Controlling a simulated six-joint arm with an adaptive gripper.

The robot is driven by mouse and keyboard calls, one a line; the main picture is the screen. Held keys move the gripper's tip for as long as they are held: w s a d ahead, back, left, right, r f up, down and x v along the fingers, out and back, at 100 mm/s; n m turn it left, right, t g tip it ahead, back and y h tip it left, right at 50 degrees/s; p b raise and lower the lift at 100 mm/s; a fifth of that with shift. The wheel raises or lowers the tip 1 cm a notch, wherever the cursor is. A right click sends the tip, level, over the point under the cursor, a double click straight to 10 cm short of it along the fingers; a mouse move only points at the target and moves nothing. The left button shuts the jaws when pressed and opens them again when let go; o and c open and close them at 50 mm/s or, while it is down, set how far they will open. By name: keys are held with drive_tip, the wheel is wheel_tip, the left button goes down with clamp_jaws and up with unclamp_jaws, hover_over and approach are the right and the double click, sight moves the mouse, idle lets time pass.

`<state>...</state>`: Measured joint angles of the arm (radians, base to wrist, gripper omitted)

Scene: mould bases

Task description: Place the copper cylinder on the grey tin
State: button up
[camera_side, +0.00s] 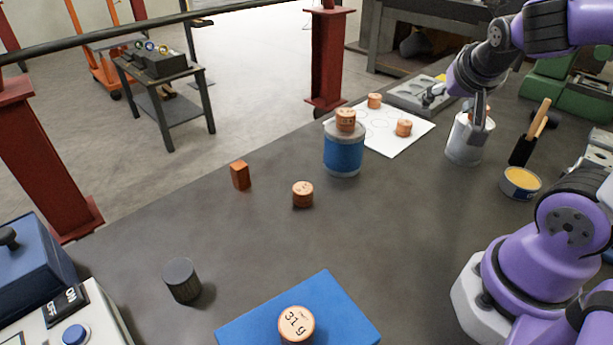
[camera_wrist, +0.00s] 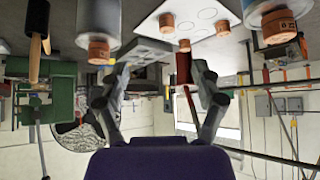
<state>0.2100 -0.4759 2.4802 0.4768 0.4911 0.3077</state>
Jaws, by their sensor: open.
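The grey tin (camera_side: 464,145) stands at the right of the bench in the side view and at upper left in the wrist view (camera_wrist: 84,18). A copper cylinder (camera_wrist: 98,52) is on its top. In the side view one finger partly hides that cylinder. My gripper (camera_side: 457,103) is open and beside the tin's top, with its fingers apart and nothing between them in the wrist view (camera_wrist: 161,67). The wrist view is upside down. Whether a finger touches the cylinder or tin cannot be told.
A blue tin (camera_side: 343,152) bears another copper cylinder (camera_side: 345,120). White paper (camera_side: 380,140) holds copper cylinders (camera_side: 403,127). A copper cylinder (camera_side: 303,195), a copper block (camera_side: 240,175) and a dark cylinder (camera_side: 182,280) stand apart. A marked cylinder (camera_side: 297,324) is on a blue mat (camera_side: 345,300). A yellow-topped tin (camera_side: 521,183) is close.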

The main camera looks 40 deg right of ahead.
drive_tip(key=s+a+n+y, duration=0.2)
drive_tip(key=a+n+y, duration=0.4)
drive_tip(key=a+n, duration=0.4)
drive_tip(key=a, duration=0.5)
drive_tip(key=shift+a+r, duration=0.15)
drive_tip(key=shift+r, duration=0.1)
